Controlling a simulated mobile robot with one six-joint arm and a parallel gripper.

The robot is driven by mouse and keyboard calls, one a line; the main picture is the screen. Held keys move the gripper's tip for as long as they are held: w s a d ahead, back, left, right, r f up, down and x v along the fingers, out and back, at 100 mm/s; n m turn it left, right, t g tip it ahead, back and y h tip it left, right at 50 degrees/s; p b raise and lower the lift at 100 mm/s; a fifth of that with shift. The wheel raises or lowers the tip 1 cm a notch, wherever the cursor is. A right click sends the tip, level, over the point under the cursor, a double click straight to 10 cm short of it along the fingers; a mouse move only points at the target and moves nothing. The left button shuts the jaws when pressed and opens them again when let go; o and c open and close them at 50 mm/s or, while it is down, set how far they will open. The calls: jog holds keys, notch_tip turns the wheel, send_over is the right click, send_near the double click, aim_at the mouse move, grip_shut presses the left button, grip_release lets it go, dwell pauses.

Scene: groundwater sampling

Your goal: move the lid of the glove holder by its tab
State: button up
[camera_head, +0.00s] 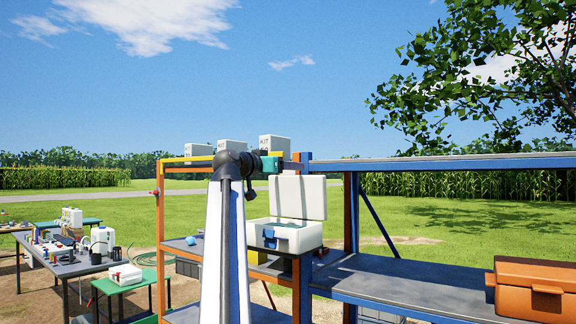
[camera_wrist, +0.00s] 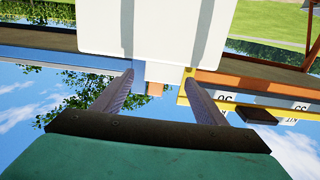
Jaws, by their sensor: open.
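The glove holder appears to be the white box (camera_head: 300,238) on the shelf, with a blue piece (camera_head: 269,239) at its front. Its white lid (camera_head: 300,197) stands upright, open. The lid fills the upper middle of the wrist view (camera_wrist: 155,28), which is upside down. A pale tab (camera_wrist: 163,73) projects from the lid's edge. My gripper (camera_head: 290,165) is at the lid's top edge. In the wrist view its two dark fingers (camera_wrist: 159,78) are spread, one on each side of the tab, with visible gaps. Contact cannot be told.
The shelf rack has an orange post (camera_head: 301,255) and a blue-edged long shelf (camera_head: 400,285). White kit boxes (camera_head: 232,146) stand on the rack's top behind my arm. An orange case (camera_head: 533,288) sits at right. Cluttered tables (camera_head: 75,268) stand at left.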

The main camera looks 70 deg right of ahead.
jog(key=shift+s+d, duration=0.1)
jog(key=shift+d, duration=0.2)
